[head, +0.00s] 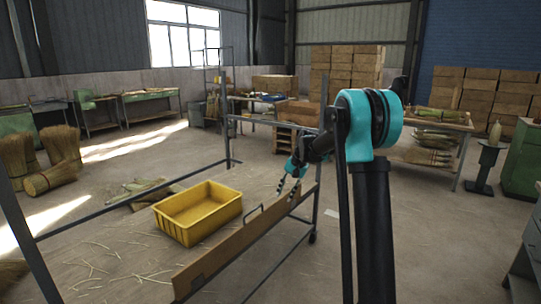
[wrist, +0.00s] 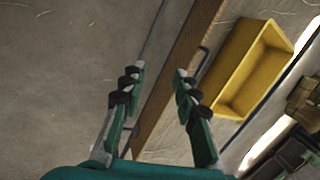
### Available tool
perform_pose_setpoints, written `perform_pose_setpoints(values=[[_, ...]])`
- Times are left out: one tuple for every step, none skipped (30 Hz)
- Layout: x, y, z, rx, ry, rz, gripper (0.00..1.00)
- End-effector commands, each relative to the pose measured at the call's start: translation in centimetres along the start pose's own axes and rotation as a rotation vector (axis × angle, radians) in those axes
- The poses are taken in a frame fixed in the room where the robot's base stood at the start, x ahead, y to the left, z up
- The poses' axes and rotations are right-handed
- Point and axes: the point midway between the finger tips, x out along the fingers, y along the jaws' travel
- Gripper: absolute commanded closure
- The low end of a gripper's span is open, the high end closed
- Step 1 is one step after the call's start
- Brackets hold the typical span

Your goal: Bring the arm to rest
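My arm (head: 374,220) rises on the right of the head view and bends over at a teal joint. My gripper (head: 287,190) hangs from it near the far end of a wooden board. In the wrist view my gripper (wrist: 159,72) is open, with its two dark-padded green fingers apart and nothing held between them. The wooden board (head: 235,247) also shows in the wrist view (wrist: 190,45), running behind the fingers. I cannot tell how far the fingertips are from it.
A yellow bin (head: 216,226) lies left of the board, empty as far as I see. A grey metal frame (head: 80,227) surrounds this area. A workbench (head: 440,122) and stacked boxes (head: 345,68) are behind. Loose straw litters the floor.

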Motion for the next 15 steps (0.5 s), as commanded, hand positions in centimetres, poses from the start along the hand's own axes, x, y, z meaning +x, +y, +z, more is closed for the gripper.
perform_pose_setpoints(values=[[-0.7, 1.4, 1.6, -0.018, 0.021, 0.008, 0.7], [-0.9, 2.1, 2.4, -0.029, 0.034, 0.013, 0.7], [-1.3, 3.2, 3.5, -0.046, 0.049, 0.02, 0.7], [-1.5, 4.0, 4.3, -0.058, 0.062, 0.026, 0.7], [-1.8, 4.7, 5.1, -0.071, 0.074, 0.031, 0.7], [-2.0, 5.8, 6.3, -0.087, 0.09, 0.04, 0.7], [-2.1, 6.6, 7.2, -0.1, 0.102, 0.046, 0.7], [-2.3, 7.4, 8.1, -0.113, 0.114, 0.052, 0.7], [-2.4, 8.5, 9.3, -0.13, 0.129, 0.061, 0.7], [-2.5, 9.4, 10.2, -0.143, 0.14, 0.068, 0.7], [-2.6, 10.2, 11.2, -0.155, 0.152, 0.074, 0.7], [-2.6, 11.3, 12.4, -0.173, 0.167, 0.084, 0.7], [-2.6, 12.2, 13.4, -0.186, 0.178, 0.092, 0.7], [-2.5, 13.1, 14.4, -0.199, 0.189, 0.099, 0.7], [-2.5, 14.2, 15.6, -0.216, 0.205, 0.109, 0.7]])
